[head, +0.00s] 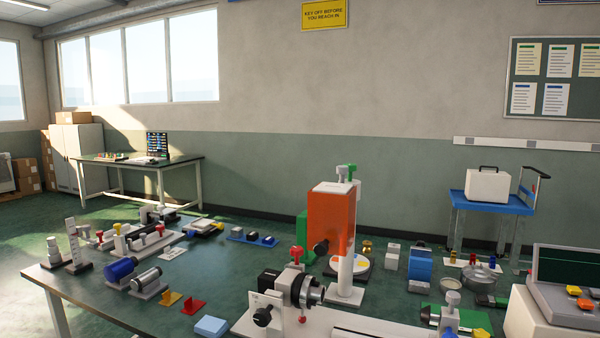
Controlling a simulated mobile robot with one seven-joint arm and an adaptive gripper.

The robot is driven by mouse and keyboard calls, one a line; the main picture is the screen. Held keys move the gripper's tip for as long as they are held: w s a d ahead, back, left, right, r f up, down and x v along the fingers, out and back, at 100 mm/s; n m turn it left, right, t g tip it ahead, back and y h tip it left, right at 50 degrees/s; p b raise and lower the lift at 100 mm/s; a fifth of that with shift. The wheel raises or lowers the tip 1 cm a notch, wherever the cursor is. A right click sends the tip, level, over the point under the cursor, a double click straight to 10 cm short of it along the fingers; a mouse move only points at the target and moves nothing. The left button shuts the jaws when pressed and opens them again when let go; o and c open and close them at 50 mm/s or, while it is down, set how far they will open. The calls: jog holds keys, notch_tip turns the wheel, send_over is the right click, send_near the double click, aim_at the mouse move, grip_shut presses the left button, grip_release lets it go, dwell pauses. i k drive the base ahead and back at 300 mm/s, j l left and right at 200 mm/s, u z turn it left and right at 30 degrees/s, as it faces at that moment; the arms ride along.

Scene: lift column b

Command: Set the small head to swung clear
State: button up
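I cannot tell for certain which thing is the small head. An orange upright block (332,216) with a pale top stands on the bench right of the middle, with a green part (302,238) at its left side. A dark round knob (321,248) sits low on it. A white upright post (345,276) with an orange upper part stands just in front. My gripper is not in view.
The dark green bench top (200,290) is crowded with fixtures. A blue cylinder (121,269) lies at the left and a blue block (420,264) stands at the right. A grey console (566,300) is at the right edge. Bare bench shows at front left.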

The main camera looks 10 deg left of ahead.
aim_at(344, 186)
jog(key=i+j, duration=0.1)
jog(key=j, duration=0.25)
jog(key=i+j, duration=0.15)
jog(key=j, duration=0.2)
jog(key=i+j, duration=0.1)
jog(key=j, duration=0.2)
jog(key=i+j, duration=0.15)
jog(key=j, duration=0.2)
